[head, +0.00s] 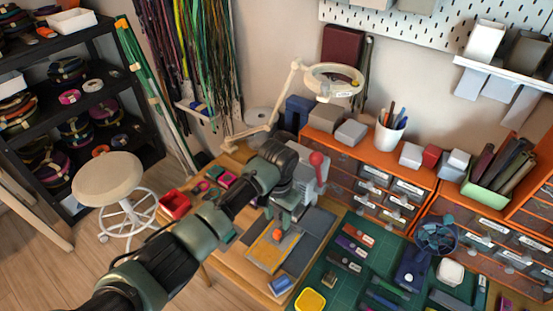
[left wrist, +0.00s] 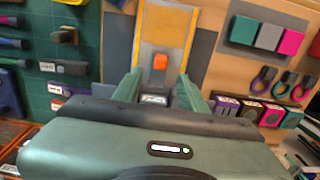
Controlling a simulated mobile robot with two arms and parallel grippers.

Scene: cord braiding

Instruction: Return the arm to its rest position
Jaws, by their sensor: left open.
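My left arm reaches in from the lower left of the head view. Its gripper (head: 281,219) is over the workbench, above a grey board with a yellow strip (head: 264,254). In the left wrist view the gripper (left wrist: 158,79) is open, its two green fingers apart. Nothing is seen held. The block also shows below the fingers in the head view (head: 277,234). My right gripper is not in view.
A lamp (head: 334,80) arches above. Orange drawer units (head: 370,185) line the back. A green mat (head: 340,275) with tools lies to the right. A stool (head: 107,180) stands left.

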